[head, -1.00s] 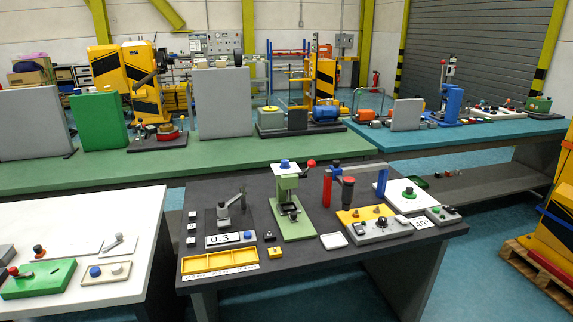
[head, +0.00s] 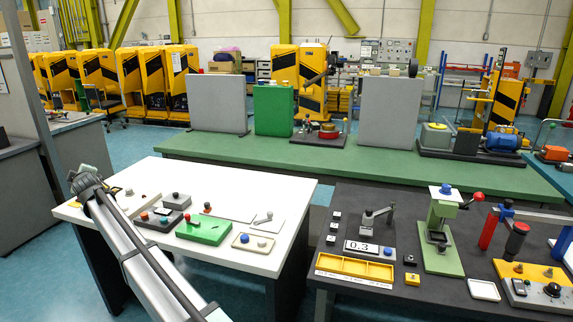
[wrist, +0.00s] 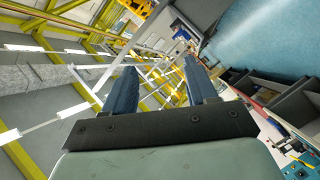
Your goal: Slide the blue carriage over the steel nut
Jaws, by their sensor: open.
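A gate-like frame stands on the dark table at the right edge of the head view, with a red post (head: 489,230) and a blue part (head: 507,204) at its top. A dark cylinder with a red top (head: 516,240) hangs or stands beside the post. I cannot tell which blue part is the carriage, and I cannot make out a steel nut. My gripper (wrist: 158,68) is open and empty in the wrist view, its two blue fingers apart. My arm rises at the lower left of the head view, far left of the frame.
A green press (head: 441,235), a yellow tray (head: 355,267) and a yellow panel (head: 530,272) share the dark table. A white table (head: 270,262) with a green box (head: 203,230) and knobs lies left. A long green bench (head: 350,160) runs behind.

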